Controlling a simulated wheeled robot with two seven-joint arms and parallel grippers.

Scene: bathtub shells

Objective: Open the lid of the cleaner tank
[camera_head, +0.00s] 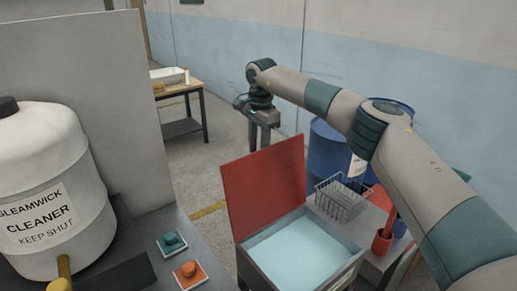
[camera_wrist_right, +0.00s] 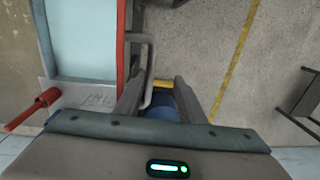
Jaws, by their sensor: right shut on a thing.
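The tank (camera_head: 262,262) holds pale blue liquid and stands at the lower middle of the head view. Its red lid (camera_head: 265,188) stands up steeply, and the tank's mouth is open. In the wrist view the lid (camera_wrist_right: 121,45) is seen nearly edge-on beside the liquid, with a grey bar handle (camera_wrist_right: 149,70) on its outer side. My right gripper (camera_head: 262,150) is behind the lid's top edge, fingers down. In the wrist view the right gripper (camera_wrist_right: 158,100) is shut on the handle. My left gripper is out of view.
A white cleaner drum (camera_head: 45,165) stands at left, near green (camera_head: 172,243) and orange (camera_head: 189,272) buttons. Blue drums (camera_head: 326,150) stand behind. A small table (camera_head: 182,128) is farther back.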

